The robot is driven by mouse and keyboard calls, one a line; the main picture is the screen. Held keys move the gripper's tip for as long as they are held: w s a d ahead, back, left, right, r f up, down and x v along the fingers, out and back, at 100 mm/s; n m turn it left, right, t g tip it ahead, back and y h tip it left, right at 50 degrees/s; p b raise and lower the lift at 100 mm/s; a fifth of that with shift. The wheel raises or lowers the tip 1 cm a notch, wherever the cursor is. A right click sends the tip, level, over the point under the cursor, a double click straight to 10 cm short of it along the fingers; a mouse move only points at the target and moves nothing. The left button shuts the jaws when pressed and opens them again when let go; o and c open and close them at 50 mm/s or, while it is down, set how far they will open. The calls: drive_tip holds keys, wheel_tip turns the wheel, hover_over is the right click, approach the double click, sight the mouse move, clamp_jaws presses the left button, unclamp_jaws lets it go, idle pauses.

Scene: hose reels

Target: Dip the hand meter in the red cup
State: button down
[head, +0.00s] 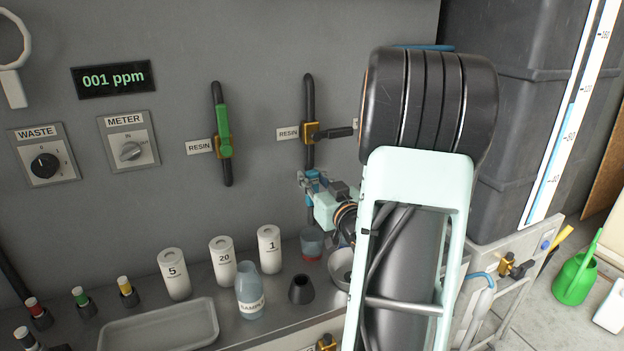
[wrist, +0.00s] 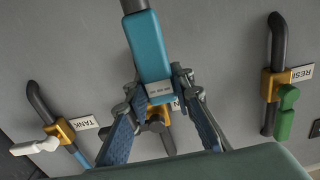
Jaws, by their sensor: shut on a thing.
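My gripper (wrist: 158,88) is shut on the hand meter (wrist: 148,48), a teal-blue body with a small pale label and a dark grey end, between its two fingers. In the head view, my gripper (head: 314,184) is near the wall, with the blue hand meter (head: 312,176) small and partly covered. A small grey-blue cup with red near its base, the red cup (head: 312,243), stands on the bench below my gripper. The meter is above the cup and apart from it. The cup is out of the wrist view.
Resin valves (head: 222,145) project from the wall. The display reads 001 ppm (head: 114,79).

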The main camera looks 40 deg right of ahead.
sight(312, 224)
drive_tip(key=shift+f+b, duration=4.75)
drive_tip(key=shift+f, duration=0.25)
drive_tip(key=shift+r+p, duration=3.4)
drive_tip(key=shift+r, duration=1.65)
drive_tip(key=shift+s, duration=0.1)
